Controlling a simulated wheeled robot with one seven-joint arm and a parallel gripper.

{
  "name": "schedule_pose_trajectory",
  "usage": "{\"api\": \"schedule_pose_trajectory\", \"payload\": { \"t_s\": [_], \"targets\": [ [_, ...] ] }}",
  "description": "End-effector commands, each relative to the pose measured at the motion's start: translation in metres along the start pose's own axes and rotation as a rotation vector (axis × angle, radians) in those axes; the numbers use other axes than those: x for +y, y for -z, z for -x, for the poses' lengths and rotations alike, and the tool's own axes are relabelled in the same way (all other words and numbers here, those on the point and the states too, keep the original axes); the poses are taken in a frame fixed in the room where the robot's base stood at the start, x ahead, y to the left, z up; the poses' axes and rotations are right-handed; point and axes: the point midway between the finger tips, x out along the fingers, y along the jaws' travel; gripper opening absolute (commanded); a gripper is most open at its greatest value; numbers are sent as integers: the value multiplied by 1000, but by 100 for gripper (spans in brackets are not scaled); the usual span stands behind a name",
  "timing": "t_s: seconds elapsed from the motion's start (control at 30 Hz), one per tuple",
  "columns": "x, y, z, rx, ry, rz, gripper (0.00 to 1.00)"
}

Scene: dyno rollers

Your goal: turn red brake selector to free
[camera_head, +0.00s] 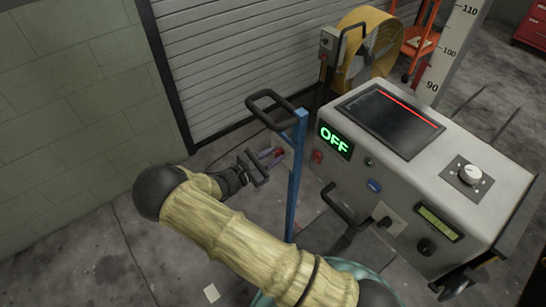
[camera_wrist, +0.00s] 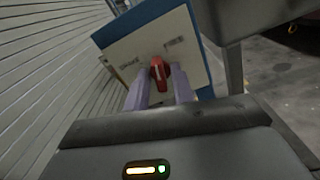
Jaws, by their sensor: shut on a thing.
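The red brake selector (camera_wrist: 158,70) is a small red knob with a pale line on it. It sits on a cream label plate (camera_wrist: 200,62) on a blue backing. In the wrist view the plate looks tilted, with small blurred lettering left and upper right of the knob; the right word looks like FREE. My gripper (camera_wrist: 160,84) has its two pale purple fingers on either side of the knob, shut on it. The knob's line runs nearly upright in the picture; I cannot tell which label it marks. In the head view my gripper (camera_head: 267,158) is beside the blue post (camera_head: 296,175).
A black handle (camera_head: 270,100) tops the blue post. The grey console (camera_head: 450,160) with a green OFF display (camera_head: 335,140) stands to the right. A yellow fan (camera_head: 367,50) is behind. A roller shutter (camera_head: 230,60) closes the back.

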Motion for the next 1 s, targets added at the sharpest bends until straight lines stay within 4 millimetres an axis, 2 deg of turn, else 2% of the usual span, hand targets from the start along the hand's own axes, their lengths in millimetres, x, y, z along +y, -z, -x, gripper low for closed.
{"api": "schedule_pose_trajectory", "payload": {
  "t_s": [0.5,0.73,1.0],
  "targets": [
    [1,0,0,-2,-6,-443,2],
    [1,0,0,-1,-5,-543,2],
    [1,-1,0,-1,-4,-574,2]
  ]
}}
